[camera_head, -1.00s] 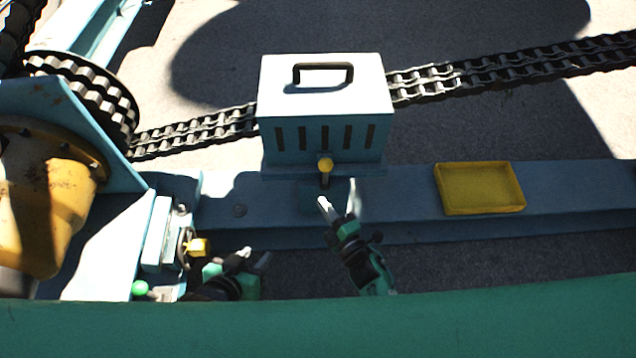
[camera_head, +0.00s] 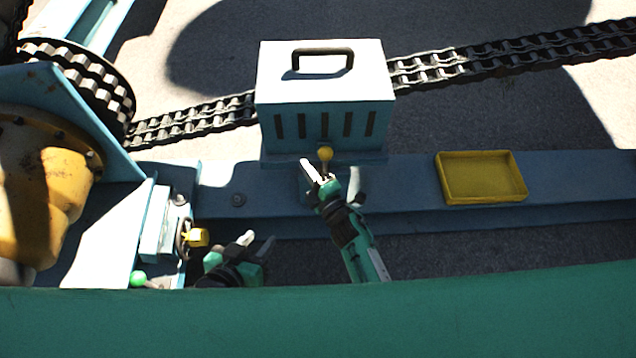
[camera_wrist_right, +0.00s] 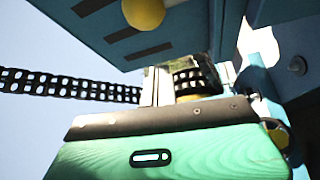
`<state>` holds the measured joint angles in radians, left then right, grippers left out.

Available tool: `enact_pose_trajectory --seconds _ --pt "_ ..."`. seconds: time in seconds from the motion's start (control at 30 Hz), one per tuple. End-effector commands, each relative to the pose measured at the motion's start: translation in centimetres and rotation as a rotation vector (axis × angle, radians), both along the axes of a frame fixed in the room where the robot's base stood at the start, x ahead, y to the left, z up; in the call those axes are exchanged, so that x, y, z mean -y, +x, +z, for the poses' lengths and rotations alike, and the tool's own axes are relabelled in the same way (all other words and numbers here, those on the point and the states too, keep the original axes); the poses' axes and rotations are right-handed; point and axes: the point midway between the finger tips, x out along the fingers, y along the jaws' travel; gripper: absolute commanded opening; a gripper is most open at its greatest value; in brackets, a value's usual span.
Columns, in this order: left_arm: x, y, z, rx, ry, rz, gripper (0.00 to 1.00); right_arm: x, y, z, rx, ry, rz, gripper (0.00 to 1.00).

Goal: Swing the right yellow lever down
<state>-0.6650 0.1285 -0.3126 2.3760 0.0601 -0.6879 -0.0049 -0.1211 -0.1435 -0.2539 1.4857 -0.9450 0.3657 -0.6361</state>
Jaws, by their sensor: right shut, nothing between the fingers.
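The right yellow lever is a short stalk with a round yellow knob (camera_head: 325,153) on the front of the pale blue slotted box (camera_head: 325,85). It stands up in the head view, and the knob also shows large at the top of the right wrist view (camera_wrist_right: 143,12). My right gripper (camera_head: 313,172) is shut and empty, with its tips just below and left of the knob. I cannot tell whether it touches the stalk. My left gripper (camera_head: 258,240) is open and empty at lower left, right of a second, smaller yellow piece (camera_head: 198,237).
A yellow tray (camera_head: 483,198) lies on the blue beam (camera_head: 400,190) to the right. A chain (camera_head: 190,120) runs behind the box to a sprocket at left. A green knob (camera_head: 138,279) sits at lower left. The beam between box and tray is clear.

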Motion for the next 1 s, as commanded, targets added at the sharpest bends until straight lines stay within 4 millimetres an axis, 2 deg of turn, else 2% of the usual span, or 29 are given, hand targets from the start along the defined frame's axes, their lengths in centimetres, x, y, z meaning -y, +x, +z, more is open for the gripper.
enact_pose_trajectory --seconds 0.1,0.13,0.2,0.4,1.0 --pt "0.5 0.1 -0.1 0.031 -0.020 -0.003 0.36 -1.2 2.1 0.2 0.001 0.003 0.001 0.00" --pt "0.6 0.1 0.0 0.036 -0.022 -0.003 0.36 -1.0 2.4 0.1 0.000 0.000 0.000 0.00" --pt "0.6 0.1 0.0 0.039 -0.024 -0.004 0.36 0.4 2.4 -0.2 0.000 -0.004 0.000 0.00" --pt "0.8 0.1 0.1 0.051 -0.032 -0.004 0.36 2.3 2.7 -0.5 0.000 0.000 0.000 0.00" --pt "0.9 0.2 0.0 0.063 -0.039 -0.004 0.36 3.0 2.8 -0.6 0.000 0.021 0.000 0.00"
